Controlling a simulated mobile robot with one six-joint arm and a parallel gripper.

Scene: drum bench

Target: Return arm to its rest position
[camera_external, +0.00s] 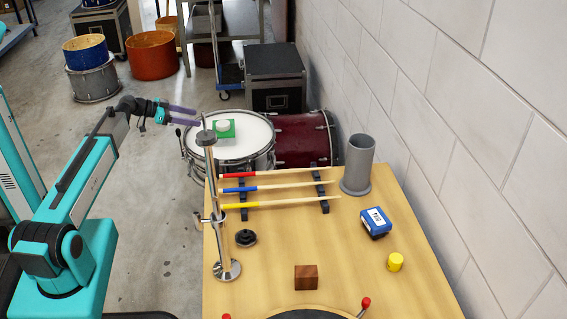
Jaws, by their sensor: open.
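My gripper (181,112) is at the end of my teal arm, at the upper left of the external view. It is open, and nothing shows between its purple fingers. It is raised left of the bench, with the top of the metal stand (210,165) just to the right of the fingers in the picture. A snare drum (240,146) with a green and white object (222,128) on its head appears behind the fingers. I cannot tell the exact depth between the gripper and the stand.
A wall bounds the right.

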